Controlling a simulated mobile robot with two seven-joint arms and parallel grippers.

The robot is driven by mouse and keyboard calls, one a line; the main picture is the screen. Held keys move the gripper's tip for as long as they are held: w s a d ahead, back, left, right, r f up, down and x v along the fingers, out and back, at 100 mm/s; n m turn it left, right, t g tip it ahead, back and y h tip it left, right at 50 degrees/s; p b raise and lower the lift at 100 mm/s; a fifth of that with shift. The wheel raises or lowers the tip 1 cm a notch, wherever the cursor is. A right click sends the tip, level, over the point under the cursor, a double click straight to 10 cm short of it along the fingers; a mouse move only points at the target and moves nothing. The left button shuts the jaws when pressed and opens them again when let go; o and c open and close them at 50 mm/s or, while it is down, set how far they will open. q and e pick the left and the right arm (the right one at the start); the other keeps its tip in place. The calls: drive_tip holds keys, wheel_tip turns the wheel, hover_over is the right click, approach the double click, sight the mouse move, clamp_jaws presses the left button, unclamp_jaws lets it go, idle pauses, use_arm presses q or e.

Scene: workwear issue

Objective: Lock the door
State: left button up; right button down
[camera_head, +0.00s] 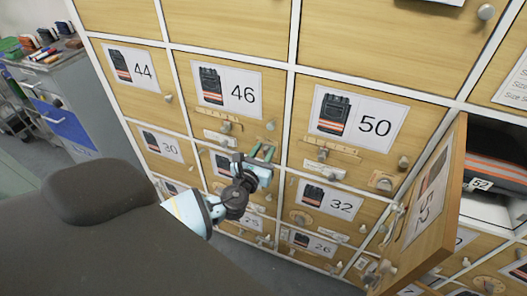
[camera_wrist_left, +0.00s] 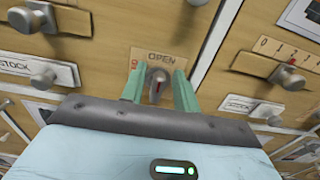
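A lock knob (camera_wrist_left: 158,82) with a red mark sits on a wooden locker door, below a plate reading OPEN (camera_wrist_left: 160,57) in the left wrist view. My left gripper (camera_wrist_left: 159,88) has its two green fingers on either side of this knob, with a visible gap, so it is open around it. My right gripper is not in view.
Door 52 (camera_head: 425,210) stands swung open at the right, showing folded dark workwear with orange stripes (camera_head: 495,168) inside. Door 50 (camera_head: 360,115) and other numbered doors with knobs surround the gripper. A grey cabinet (camera_head: 70,95) with tools on top stands at the left.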

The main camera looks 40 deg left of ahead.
use_arm(q)
clamp_jaws()
